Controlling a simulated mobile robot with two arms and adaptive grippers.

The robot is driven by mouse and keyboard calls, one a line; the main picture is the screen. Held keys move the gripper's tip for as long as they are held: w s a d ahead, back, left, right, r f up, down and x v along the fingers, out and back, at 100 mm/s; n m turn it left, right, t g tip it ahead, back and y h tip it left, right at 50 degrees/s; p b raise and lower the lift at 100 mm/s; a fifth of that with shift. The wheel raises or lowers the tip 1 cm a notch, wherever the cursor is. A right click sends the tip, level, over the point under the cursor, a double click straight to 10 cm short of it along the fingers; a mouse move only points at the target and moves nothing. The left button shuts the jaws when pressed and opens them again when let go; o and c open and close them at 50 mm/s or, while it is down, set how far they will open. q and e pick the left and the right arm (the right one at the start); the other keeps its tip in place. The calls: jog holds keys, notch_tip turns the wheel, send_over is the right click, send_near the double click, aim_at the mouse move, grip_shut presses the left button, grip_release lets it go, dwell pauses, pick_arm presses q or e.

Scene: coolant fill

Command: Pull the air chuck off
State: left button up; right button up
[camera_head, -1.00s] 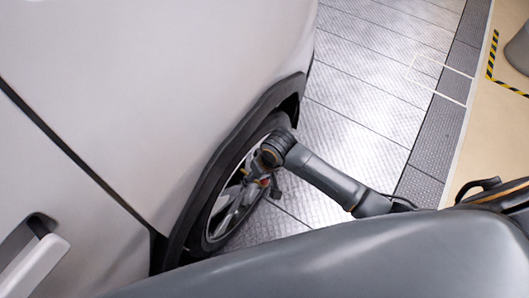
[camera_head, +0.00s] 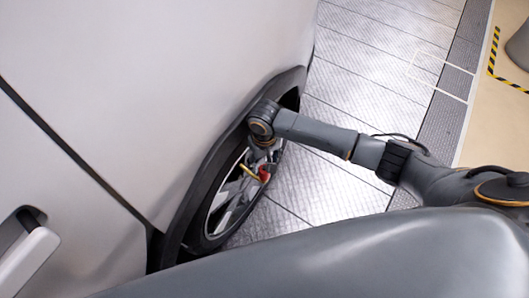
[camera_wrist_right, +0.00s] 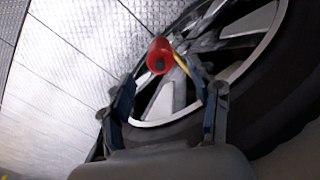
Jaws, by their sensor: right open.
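The air chuck (camera_head: 264,173) shows as a small red piece with a yellow part beside it, in front of the wheel (camera_head: 226,205) of a light-coloured vehicle. In the right wrist view the red end of the chuck (camera_wrist_right: 160,56) lies beyond and roughly between my fingertips, with a thin yellow piece running behind it towards the rim. My right gripper (camera_wrist_right: 163,82) is open, its two fingers apart, with no visible grip on the chuck. In the head view this gripper (camera_head: 266,153) is small and partly hidden by its wrist. My left gripper is not in view.
The vehicle's body panel (camera_head: 170,90) and dark wheel arch (camera_head: 205,165) stand close beside my right wrist. The metal plate floor (camera_head: 350,100) to the right of the wheel is clear. A door handle (camera_head: 28,262) sticks out at lower left.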

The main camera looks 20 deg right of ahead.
aim_at(264, 168)
notch_tip(264, 168, down, 6)
jog(key=shift+r+b, duration=0.15)
jog(key=shift+b, duration=0.25)
jog(key=shift+c, duration=0.5)
jog(key=c, duration=1.1)
jog(key=o, duration=0.5)
jog(key=c, duration=0.3)
jog(key=shift+r+p, duration=0.4)
jog(key=shift+p, duration=0.1)
jog(key=shift+r+p, duration=2.4)
jog(key=shift+p, duration=0.45)
